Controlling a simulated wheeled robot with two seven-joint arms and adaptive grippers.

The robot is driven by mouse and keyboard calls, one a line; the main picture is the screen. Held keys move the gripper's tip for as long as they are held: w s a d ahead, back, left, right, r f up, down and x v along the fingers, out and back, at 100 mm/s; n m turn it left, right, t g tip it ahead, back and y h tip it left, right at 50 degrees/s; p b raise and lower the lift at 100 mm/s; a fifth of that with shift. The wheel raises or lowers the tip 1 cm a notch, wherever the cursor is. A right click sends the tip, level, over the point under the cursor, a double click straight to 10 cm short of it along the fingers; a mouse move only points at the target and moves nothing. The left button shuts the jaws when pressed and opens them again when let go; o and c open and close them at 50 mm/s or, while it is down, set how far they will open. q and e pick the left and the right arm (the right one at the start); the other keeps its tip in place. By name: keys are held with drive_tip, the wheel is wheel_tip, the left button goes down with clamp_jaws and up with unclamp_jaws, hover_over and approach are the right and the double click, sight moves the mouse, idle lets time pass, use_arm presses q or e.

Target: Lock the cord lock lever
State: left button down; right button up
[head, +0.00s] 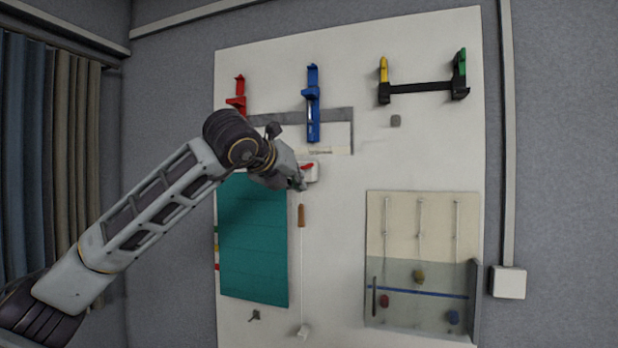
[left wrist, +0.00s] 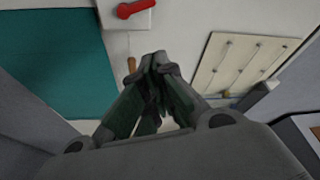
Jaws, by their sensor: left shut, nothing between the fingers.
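The cord lock is a small white box (head: 313,173) on the wall board with a red lever (head: 307,166). In the left wrist view the red lever (left wrist: 135,8) lies across the white box (left wrist: 137,20), its round end at the left and its other end slightly higher at the right. My left gripper (head: 301,185) is shut and empty, in front of the board at the box's lower left in the head view. Its fingertips (left wrist: 158,60) show apart from the lever in the left wrist view. A cord with a brown wooden handle (head: 301,215) hangs below the box.
A teal blind (head: 252,245) hangs left of the cord. Red (head: 238,100) and blue (head: 312,95) brackets are mounted above. A beige panel (head: 380,215) with several cords and a clear bin is at the lower right. The board between box and panel is bare.

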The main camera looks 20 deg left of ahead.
sight(309, 175)
use_arm(q)
drive_tip(key=shift+w+r+p, duration=0.15)
drive_tip(key=shift+w+p, duration=1.2)
drive_tip(key=shift+w, duration=1.05)
drive_tip(key=shift+w+r+p, duration=0.15)
drive_tip(key=shift+w+p, duration=1.15)
drive_tip(key=shift+w, duration=1.05)
use_arm(e)
drive_tip(key=shift+s+a+r, duration=0.15)
drive_tip(key=shift+a+r, duration=0.15)
drive_tip(key=shift+r, duration=0.55)
drive_tip(key=shift+s+a+r, duration=0.2)
drive_tip(key=shift+a+r, duration=0.05)
drive_tip(key=shift+r, duration=0.65)
drive_tip(key=shift+s+a+r, duration=0.15)
drive_tip(key=shift+a+r, duration=0.15)
drive_tip(key=shift+r, duration=0.55)
drive_tip(key=shift+a, duration=0.15)
use_arm(q)
drive_tip(key=shift+d+b, duration=0.1)
drive_tip(key=shift+b, duration=0.35)
drive_tip(key=shift+r, duration=0.1)
use_arm(e)
drive_tip(key=shift+a+f, duration=0.35)
drive_tip(key=shift+f, duration=0.15)
